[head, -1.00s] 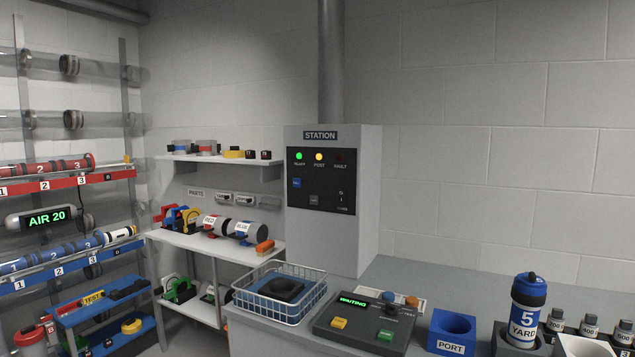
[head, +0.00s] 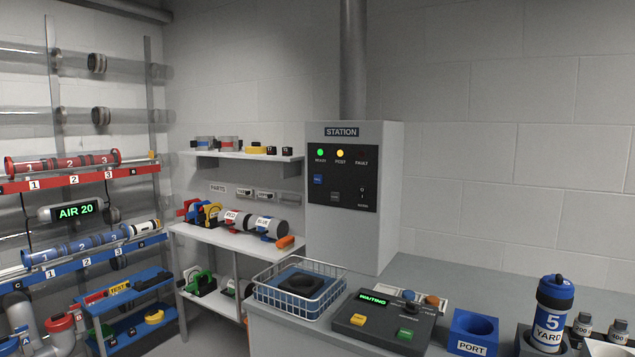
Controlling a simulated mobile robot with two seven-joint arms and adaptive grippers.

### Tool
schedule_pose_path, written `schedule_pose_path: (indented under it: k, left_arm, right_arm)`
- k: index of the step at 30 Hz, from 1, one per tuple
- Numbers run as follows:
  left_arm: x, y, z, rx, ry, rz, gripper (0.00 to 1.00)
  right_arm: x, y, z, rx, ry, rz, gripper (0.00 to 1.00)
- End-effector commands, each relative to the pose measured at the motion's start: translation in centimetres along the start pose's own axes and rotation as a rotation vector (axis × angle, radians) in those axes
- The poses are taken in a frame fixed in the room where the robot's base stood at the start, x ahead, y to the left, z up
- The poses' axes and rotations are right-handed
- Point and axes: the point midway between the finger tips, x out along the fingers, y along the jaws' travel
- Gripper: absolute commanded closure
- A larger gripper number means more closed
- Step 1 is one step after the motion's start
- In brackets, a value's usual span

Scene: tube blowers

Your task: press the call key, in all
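No key reads clearly as the call key from here. The grey STATION box (head: 391,200) on the wall has a black panel with a small blue key (head: 318,180), its label too small to read. Green and yellow lamps are lit there; the FAULT lamp is dark. On the bench, a dark console (head: 375,338) shows WAITING in green. It has a yellow key (head: 357,320), a green key (head: 405,334), a blue knob (head: 409,295) and an orange knob (head: 431,300). Neither of my grippers is in view.
A wire basket (head: 297,308) with a dark pad stands left of the console. Right of it are a blue PORT block (head: 472,337) and an upright blue-and-white YARD 5 carrier (head: 551,308). Shelves and tube racks fill the left.

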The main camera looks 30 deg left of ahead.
Motion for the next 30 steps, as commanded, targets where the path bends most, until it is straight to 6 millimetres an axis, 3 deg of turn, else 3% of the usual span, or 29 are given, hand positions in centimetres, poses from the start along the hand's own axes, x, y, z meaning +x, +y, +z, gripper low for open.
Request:
schedule_pose_path:
  k: [1,4,5,30]
  left_arm:
    - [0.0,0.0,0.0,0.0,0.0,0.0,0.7]
    - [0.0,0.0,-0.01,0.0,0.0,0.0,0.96]
    - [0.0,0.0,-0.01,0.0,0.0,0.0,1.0]
    - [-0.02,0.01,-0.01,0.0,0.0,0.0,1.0]
  right_arm:
    - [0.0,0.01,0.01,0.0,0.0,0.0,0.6]
    - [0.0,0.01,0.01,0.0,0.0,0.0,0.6]
    - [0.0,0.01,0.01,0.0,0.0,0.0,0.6]
    - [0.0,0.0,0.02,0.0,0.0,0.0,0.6]
